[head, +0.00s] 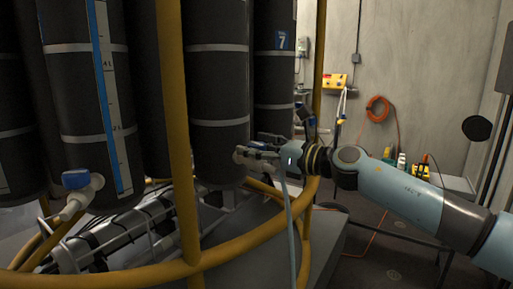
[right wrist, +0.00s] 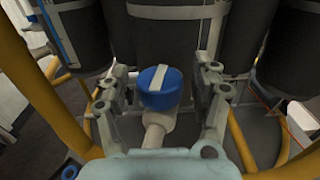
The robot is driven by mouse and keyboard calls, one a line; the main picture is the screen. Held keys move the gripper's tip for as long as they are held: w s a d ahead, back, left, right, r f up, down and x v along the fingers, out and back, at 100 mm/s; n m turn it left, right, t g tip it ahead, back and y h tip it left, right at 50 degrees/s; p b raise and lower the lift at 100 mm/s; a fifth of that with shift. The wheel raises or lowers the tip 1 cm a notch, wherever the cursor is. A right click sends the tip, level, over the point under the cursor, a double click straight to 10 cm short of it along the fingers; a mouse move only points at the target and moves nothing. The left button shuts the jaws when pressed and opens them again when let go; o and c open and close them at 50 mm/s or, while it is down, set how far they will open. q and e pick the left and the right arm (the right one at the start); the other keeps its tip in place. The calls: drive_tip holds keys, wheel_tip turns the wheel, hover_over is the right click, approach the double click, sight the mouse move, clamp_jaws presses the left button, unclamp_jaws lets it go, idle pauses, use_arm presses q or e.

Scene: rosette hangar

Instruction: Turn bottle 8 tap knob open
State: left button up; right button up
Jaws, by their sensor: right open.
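A blue tap knob (right wrist: 160,92) with a pale bar across its top shows in the right wrist view, on a white tap body (right wrist: 155,128). My right gripper (right wrist: 162,90) is open, with one finger on each side of the knob and a gap to both. In the head view my right gripper (head: 256,152) is at the lower end of a dark bottle (head: 218,85) and hides its tap there. No number 8 is readable on that bottle. My left gripper is not in view.
A bottle marked 7 (head: 273,85) stands to the right. Another bottle (head: 84,110) with a blue-knobbed tap (head: 76,179) stands at the left. A yellow upright pipe (head: 178,130) and a curved yellow rail (head: 240,243) run close to my right arm.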

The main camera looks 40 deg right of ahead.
sight(257, 143)
wheel_tip(257, 143, up, 10)
idle(0.6)
idle(0.4)
